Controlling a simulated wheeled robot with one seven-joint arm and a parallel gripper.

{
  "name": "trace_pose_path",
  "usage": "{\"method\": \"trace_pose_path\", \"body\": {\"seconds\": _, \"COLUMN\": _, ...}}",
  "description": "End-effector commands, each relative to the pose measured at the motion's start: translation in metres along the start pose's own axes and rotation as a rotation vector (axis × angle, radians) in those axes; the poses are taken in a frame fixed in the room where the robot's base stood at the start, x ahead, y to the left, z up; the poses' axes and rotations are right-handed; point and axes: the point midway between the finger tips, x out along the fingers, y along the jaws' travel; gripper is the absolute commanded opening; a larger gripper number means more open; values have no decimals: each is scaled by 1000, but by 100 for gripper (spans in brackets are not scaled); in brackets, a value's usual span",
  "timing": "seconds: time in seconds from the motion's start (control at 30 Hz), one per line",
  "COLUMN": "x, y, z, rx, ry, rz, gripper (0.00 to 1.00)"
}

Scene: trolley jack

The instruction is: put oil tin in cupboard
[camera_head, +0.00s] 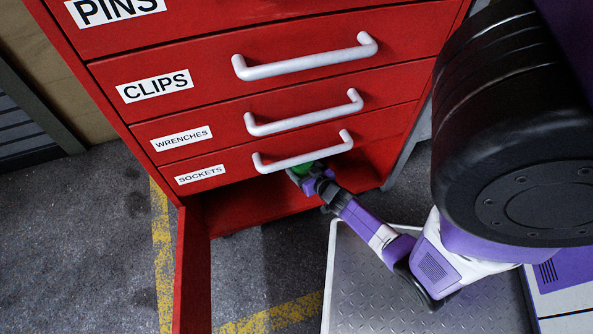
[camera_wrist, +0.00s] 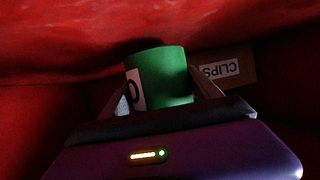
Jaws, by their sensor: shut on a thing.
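The oil tin is a green cylinder (camera_wrist: 166,76) with a white label that shows part of a dark letter. In the wrist view it stands between the two fingers of my gripper (camera_wrist: 165,98), which is shut on it. In the head view only a bit of green (camera_head: 302,170) shows at my gripper (camera_head: 310,176), just below the "SOCKETS" drawer handle. The cupboard is the open bottom compartment (camera_head: 245,204) of the red cabinet. Its red door (camera_head: 192,270) stands open at the left. In the wrist view, red cupboard walls surround the tin. The tin's base is hidden.
A brown box labelled "CLIPS" (camera_wrist: 228,68) is inside the cupboard, right of the tin. Above the opening are closed red drawers with white handles (camera_head: 302,150).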

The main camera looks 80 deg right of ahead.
Motion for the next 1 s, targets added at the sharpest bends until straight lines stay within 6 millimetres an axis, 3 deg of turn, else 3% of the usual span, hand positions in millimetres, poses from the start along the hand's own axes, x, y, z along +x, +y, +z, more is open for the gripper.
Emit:
{"method": "trace_pose_path", "body": {"seconds": 0.1, "x": 2, "y": 7, "z": 15, "rx": -2, "ry": 2, "rz": 0, "gripper": 12}}
{"method": "trace_pose_path", "body": {"seconds": 0.47, "x": 1, "y": 8, "z": 17, "rx": 0, "ry": 3, "rz": 0, "gripper": 12}}
{"method": "trace_pose_path", "body": {"seconds": 0.5, "x": 1, "y": 8, "z": 18, "rx": -1, "ry": 1, "rz": 1, "gripper": 74}}
{"method": "trace_pose_path", "body": {"seconds": 0.6, "x": 1, "y": 8, "z": 17, "rx": -1, "ry": 0, "rz": 1, "gripper": 94}}
{"method": "trace_pose_path", "body": {"seconds": 1.0, "x": 0, "y": 8, "z": 15, "rx": 0, "ry": 0, "rz": 1, "gripper": 94}}
